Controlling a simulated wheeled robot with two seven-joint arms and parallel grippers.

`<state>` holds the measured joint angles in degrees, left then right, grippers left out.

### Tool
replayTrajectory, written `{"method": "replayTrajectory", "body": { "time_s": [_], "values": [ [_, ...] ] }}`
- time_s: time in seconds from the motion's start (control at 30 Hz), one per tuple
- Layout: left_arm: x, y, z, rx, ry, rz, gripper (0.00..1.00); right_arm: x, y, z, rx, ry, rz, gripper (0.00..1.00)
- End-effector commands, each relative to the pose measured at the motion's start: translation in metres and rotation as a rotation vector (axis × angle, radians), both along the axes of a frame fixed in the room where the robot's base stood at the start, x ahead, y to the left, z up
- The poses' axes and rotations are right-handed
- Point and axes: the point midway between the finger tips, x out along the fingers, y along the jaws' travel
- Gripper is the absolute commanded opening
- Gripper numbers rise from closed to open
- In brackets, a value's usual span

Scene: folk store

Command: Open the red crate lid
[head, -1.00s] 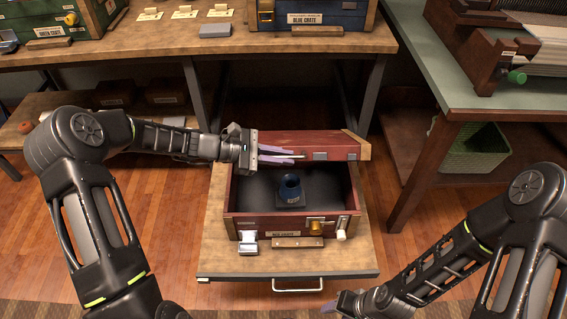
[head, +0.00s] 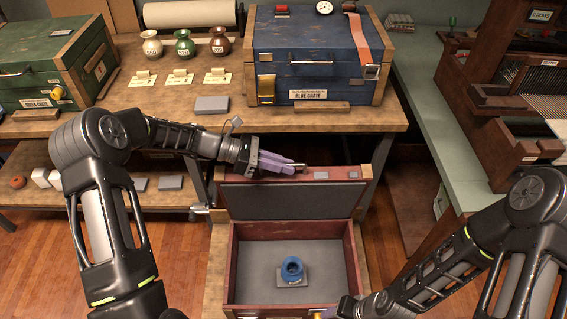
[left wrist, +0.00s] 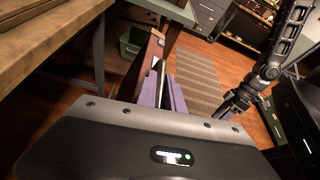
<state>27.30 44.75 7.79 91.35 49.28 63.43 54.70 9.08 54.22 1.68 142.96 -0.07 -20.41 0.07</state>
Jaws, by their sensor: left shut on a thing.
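The red crate (head: 236,262) stands open on a pulled-out wooden shelf at the bottom centre of the head view. Its lid (head: 335,173) is raised about upright at the back, with the grey lining facing me. My left gripper (head: 298,168) is shut on the lid's upper edge, left of its middle. The purple fingers and a strip of the red-brown lid edge (left wrist: 152,52) show in the left wrist view. A blue vase (head: 292,267) stands inside the crate on a grey base. My right gripper (head: 345,309) is partly cut off near the crate's front right corner.
The workbench behind carries the blue crate (head: 318,65), the green crate (head: 45,65) and three small vases (head: 184,43). Its front edge is close behind the lid. A green-topped table (head: 425,130) with a loom stands to the right.

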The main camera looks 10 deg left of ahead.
Motion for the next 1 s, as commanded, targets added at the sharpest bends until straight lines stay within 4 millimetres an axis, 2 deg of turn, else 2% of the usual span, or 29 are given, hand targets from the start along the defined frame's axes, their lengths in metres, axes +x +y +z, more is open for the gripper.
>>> {"method": "replayTrajectory", "body": {
  "time_s": [0.43,0.47,0.7,1.0],
  "values": [
    [-0.0009,0.0003,-0.0017,0.004,0.0,-0.002,0.0,-0.0004,-0.0001,0.0007,0.0,0.001,0.0,0.48],
    [-0.0009,0.0003,-0.0017,0.004,0.0,-0.002,0.12,-0.0004,-0.0001,0.0007,0.0,0.001,0.0,0.48],
    [-0.0007,0.0001,-0.0011,0.003,0.0,-0.002,0.32,-0.0003,0.0,0.0007,0.0,0.001,0.0,0.48],
    [-0.0007,0.0013,-0.0003,0.002,0.0,-0.001,0.33,-0.0002,-0.0001,0.0005,0.0,0.0,0.0,0.48]
  ]
}}
